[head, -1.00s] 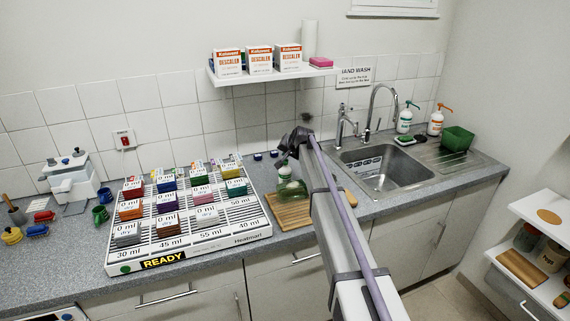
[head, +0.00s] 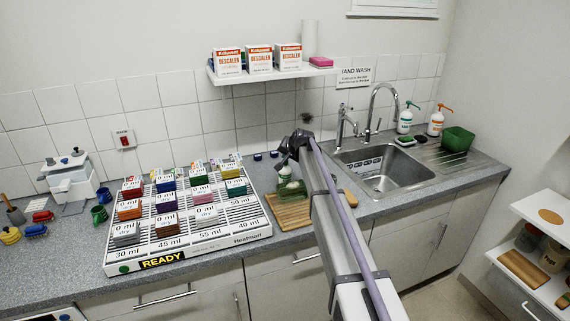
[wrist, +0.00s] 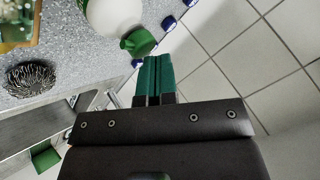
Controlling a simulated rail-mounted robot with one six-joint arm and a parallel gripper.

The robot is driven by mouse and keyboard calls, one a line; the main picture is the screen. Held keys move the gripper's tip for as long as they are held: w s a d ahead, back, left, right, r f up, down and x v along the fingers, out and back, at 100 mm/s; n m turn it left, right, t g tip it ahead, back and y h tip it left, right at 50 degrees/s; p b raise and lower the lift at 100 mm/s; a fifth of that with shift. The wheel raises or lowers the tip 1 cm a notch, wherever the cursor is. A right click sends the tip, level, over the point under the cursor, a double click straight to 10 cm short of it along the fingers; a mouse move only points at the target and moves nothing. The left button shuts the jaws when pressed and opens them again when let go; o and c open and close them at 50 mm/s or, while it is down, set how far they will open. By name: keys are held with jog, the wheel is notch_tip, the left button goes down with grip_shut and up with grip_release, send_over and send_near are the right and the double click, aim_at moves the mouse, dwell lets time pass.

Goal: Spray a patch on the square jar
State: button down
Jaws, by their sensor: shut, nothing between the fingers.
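My gripper (wrist: 154,80) is shut and empty; its two green fingertips lie side by side in the wrist view. A white bottle with a green top (wrist: 112,15) is just beyond the fingertips, apart from them. In the head view the bottle (head: 285,172) stands by the wooden board, close below my gripper (head: 283,158). A greenish, see-through object (head: 293,187) is on the board, partly behind my arm; part of a similar object (wrist: 15,22) shows at the wrist view's top left. I cannot tell whether it is the square jar.
A white rack (head: 190,238) of labelled boxes is left of the wooden board (head: 290,213). The sink (head: 385,170) is to the right. A dark bristly object (wrist: 30,80) lies on the counter. Jars stand on the right shelf (head: 528,238). The tiled wall (wrist: 255,60) is close behind.

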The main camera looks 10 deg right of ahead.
jog(key=shift+r+p, duration=1)
jog(key=shift+p, duration=0.1)
jog(key=shift+r, duration=0.1)
notch_tip(320, 180, up, 6)
jog(key=p, duration=0.6)
